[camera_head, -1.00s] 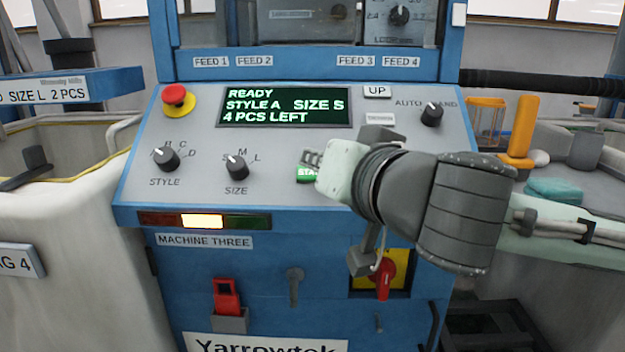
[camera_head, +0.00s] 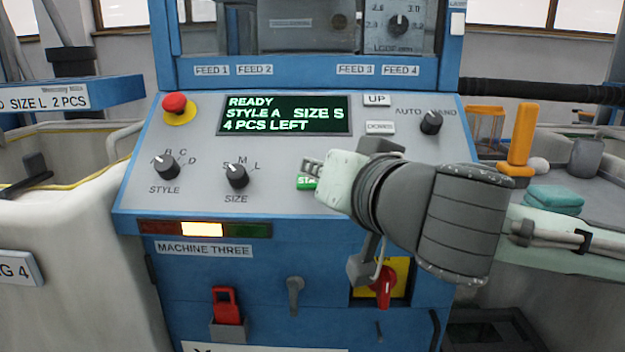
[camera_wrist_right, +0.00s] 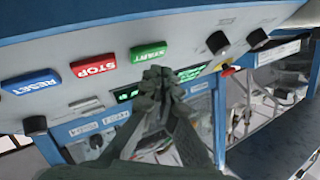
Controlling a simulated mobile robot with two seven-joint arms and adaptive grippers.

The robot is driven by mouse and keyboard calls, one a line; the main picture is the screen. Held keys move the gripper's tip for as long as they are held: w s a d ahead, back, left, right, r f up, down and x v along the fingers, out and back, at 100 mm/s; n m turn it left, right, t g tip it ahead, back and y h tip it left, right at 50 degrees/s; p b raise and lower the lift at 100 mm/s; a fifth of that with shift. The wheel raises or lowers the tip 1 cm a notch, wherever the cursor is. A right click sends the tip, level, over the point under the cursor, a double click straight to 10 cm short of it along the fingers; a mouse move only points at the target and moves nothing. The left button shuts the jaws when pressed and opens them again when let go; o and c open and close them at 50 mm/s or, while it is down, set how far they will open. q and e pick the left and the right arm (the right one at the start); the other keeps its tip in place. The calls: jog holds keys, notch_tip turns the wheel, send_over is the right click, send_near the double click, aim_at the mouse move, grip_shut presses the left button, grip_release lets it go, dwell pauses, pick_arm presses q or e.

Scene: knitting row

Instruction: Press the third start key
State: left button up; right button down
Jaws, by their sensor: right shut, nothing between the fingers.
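The green START key (camera_head: 306,182) sits on the sloping panel of the machine labelled MACHINE THREE, partly hidden by my right gripper. In the right wrist view the START key (camera_wrist_right: 148,53) shows its white lettering, beside a red STOP key (camera_wrist_right: 93,65) and a blue RESET key (camera_wrist_right: 31,82). My right gripper (camera_head: 311,168) is shut and empty, its fingertips right at the START key. In the wrist view the fingertips (camera_wrist_right: 156,74) lie just below the key; I cannot tell whether they touch it. My left gripper is out of view.
The display (camera_head: 284,115) reads READY, STYLE A, SIZE S. The STYLE knob (camera_head: 166,166), SIZE knob (camera_head: 237,176), AUTO/HAND knob (camera_head: 431,122) and red emergency button (camera_head: 175,105) stand up from the panel. The yellow middle lamp (camera_head: 202,229) is lit.

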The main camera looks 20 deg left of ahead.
jog(key=shift+f, duration=0.15)
dwell(0.4)
jog(key=shift+w+a+f, duration=0.1)
jog(key=shift+w+f, duration=0.1)
jog(key=shift+w, duration=0.05)
